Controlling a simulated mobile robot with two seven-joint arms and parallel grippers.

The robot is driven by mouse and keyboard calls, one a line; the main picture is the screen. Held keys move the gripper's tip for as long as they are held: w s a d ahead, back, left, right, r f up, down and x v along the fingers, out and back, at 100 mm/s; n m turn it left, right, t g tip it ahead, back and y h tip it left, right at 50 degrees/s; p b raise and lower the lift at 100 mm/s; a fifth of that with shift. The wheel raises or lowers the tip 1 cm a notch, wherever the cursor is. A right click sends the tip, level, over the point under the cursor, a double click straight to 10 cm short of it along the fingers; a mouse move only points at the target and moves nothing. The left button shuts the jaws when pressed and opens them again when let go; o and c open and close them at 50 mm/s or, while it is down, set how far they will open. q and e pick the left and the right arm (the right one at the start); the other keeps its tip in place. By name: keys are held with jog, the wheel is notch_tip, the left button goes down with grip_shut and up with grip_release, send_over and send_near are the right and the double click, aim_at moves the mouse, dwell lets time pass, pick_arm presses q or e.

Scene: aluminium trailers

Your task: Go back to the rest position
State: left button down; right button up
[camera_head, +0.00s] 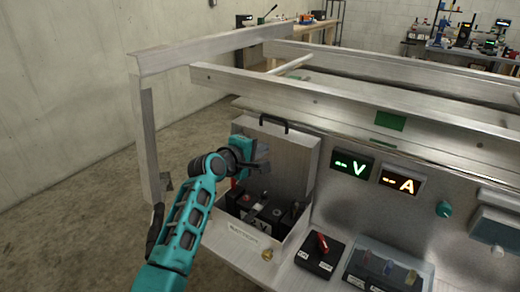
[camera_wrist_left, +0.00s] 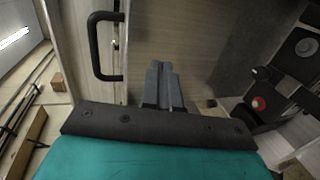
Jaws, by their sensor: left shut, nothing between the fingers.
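My left arm, teal and dark grey, reaches up from the bottom of the head view. My left gripper (camera_head: 262,158) is in front of the raised lid (camera_head: 296,155) of a metal box, above the box's opening. In the left wrist view its two grey fingers (camera_wrist_left: 162,85) are together with nothing between them. A black handle (camera_wrist_left: 100,45) shows to the left of the fingers there, and at the lid's top edge in the head view (camera_head: 273,121). My right gripper is not in either view.
The open box holds dark parts (camera_head: 262,212). Green V (camera_head: 352,167) and orange A (camera_head: 402,180) displays sit on the panel. Aluminium beams (camera_head: 330,95) cross above.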

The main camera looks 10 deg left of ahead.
pick_arm(q)
jog(key=shift+f, duration=0.1)
jog(key=s+f+m, duration=0.1)
jog(key=s+f, duration=0.1)
jog(key=f, duration=0.1)
jog(key=s+a+f+m+y, duration=0.1)
jog(key=s+f, duration=0.2)
jog(key=f, duration=0.1)
jog(key=s+a+f+m+g+y, duration=0.1)
jog(key=s+f, duration=0.2)
jog(key=shift+a+f+m, duration=0.1)
jog(key=shift+f+m, duration=0.2)
jog(key=shift+f, duration=0.1)
jog(key=s+f+m, duration=0.4)
jog(key=s, duration=0.5)
jog(key=s+f+m+g+y, duration=0.1)
jog(key=s+f+m, duration=0.2)
jog(key=s, duration=0.6)
jog(key=s+f+m+g, duration=0.1)
jog(key=s+f+m, duration=0.3)
jog(key=s, duration=0.5)
jog(key=shift+f+m, duration=0.3)
jog(key=shift+m, duration=0.6)
jog(key=shift+w, duration=0.1)
